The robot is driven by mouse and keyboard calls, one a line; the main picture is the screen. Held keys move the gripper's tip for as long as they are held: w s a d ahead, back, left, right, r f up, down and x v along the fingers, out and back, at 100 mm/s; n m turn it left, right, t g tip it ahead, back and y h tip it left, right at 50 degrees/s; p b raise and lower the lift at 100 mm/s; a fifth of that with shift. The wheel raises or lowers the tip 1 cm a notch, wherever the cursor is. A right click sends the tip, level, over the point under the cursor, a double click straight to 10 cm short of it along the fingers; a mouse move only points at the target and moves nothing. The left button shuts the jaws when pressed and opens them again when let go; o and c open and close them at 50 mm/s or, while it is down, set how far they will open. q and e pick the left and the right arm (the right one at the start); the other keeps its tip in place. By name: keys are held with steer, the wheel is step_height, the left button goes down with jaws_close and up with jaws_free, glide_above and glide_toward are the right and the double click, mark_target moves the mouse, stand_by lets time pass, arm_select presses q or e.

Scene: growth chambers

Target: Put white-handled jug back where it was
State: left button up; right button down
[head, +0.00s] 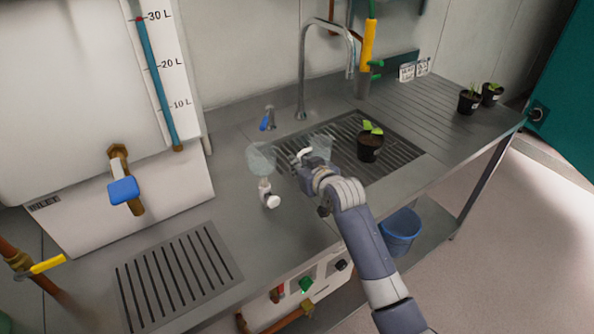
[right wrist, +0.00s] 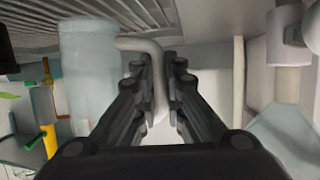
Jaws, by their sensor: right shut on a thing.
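The jug (head: 322,147) is a translucent pale vessel with a white handle (head: 303,154). It is at the left part of the sink's drain grille, close to the potted seedling. My right gripper (head: 312,172) is shut on the handle. In the right wrist view the jug (right wrist: 90,70) is left of the fingers, and its curved handle (right wrist: 158,85) passes between the fingertips (right wrist: 160,72). I cannot tell whether the jug's base touches the grille. My left gripper is not in view.
A translucent funnel-shaped vessel (head: 262,158) with a white lower part (head: 268,195) stands left of the jug. A potted seedling (head: 370,146) is on the grille to the right. The tap (head: 302,75) rises behind. The ribbed drainer (head: 425,100) is mostly clear.

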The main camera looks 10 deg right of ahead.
steer(key=f, duration=0.1)
steer(key=w+f, duration=0.1)
steer(key=shift+a+f+p, duration=0.2)
steer(key=shift+f+p, duration=0.15)
steer(key=shift+f, duration=0.4)
steer(key=shift+f, duration=0.2)
steer(key=c, duration=1.7)
jaws_free()
